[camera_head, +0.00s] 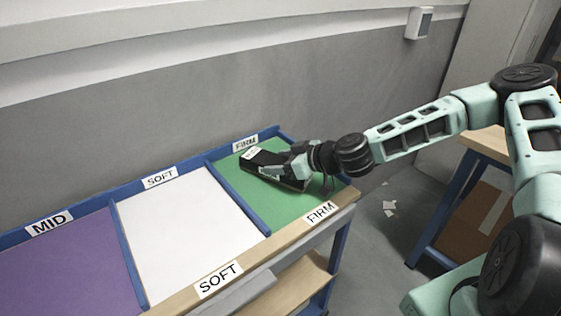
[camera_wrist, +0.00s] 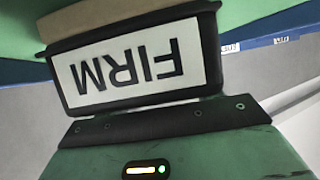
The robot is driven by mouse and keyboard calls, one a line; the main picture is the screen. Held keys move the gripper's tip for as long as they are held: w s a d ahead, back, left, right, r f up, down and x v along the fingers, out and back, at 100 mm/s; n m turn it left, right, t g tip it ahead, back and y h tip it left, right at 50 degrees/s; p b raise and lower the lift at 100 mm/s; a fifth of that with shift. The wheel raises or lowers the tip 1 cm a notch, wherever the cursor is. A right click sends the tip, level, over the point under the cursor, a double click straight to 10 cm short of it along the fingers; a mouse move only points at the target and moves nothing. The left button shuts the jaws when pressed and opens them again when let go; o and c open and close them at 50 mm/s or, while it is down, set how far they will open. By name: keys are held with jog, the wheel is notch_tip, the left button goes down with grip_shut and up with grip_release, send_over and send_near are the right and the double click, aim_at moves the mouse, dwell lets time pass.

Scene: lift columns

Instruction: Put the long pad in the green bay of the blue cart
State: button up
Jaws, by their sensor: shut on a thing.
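The blue cart (camera_head: 126,240) has a purple bay, a white bay and a green bay (camera_head: 262,207) at its right end. The long pad (camera_head: 262,158) is a black slab with a small white label at its far left end. It is over or in the green bay, lying across it at a slant. My gripper (camera_head: 283,168) is shut on the pad from the right and hides part of it. Whether the pad touches the bay floor is unclear. The wrist view shows an upside-down FIRM label in a black frame (camera_wrist: 213,50); the fingertips are not clear there.
The white bay (camera_head: 185,230) and purple bay (camera_head: 75,265) are empty where visible. Low blue dividers separate the bays, and a wooden front rail (camera_head: 275,245) carries labels. A grey wall stands behind. A wooden-topped table (camera_head: 487,143) is at the right.

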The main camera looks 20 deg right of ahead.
jog(key=shift+f, duration=0.15)
jog(key=o, duration=1.3)
jog(key=shift+r, duration=0.2)
jog(key=shift+s+d+r, duration=0.1)
jog(key=shift+d, duration=0.1)
jog(key=b+v, duration=0.1)
jog(key=v, duration=1)
jog(key=shift+s+d+r, duration=0.1)
jog(key=shift+s, duration=0.15)
